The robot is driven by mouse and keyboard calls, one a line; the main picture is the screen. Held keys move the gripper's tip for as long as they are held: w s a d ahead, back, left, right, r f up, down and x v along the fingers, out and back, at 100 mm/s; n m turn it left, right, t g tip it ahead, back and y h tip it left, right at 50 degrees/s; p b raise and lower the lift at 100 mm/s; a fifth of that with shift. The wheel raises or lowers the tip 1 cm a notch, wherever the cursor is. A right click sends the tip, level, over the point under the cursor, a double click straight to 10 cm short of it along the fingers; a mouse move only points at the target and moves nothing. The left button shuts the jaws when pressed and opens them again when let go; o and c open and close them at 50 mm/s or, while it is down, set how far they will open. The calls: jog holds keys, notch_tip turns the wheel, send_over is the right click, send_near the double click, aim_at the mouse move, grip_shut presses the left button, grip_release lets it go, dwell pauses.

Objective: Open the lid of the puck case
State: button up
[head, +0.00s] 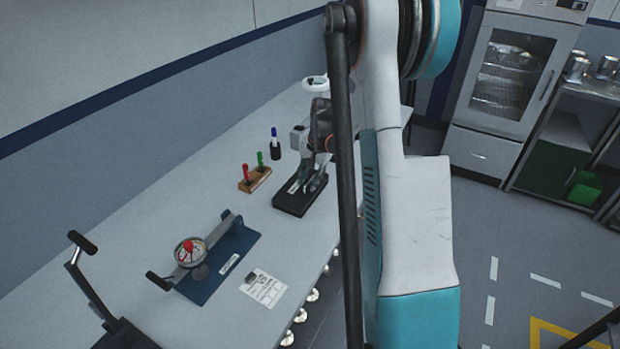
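No thing shows clearly as a puck case with a lid in the head view. A black block-like base (290,205) with a white label lies on the bench at the middle. My gripper (307,186) points down just over this base, its grey fingers close to or touching it. The fingers overlap the base and are small in view, so I cannot tell whether they are open or shut, or hold anything. My arm hides the bench to the right of the gripper.
The long grey bench (150,220) runs along the wall. A wooden block (255,180) with red and green pens and a dark pen cup (275,152) stand left of the gripper.

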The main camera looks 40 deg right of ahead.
grip_shut()
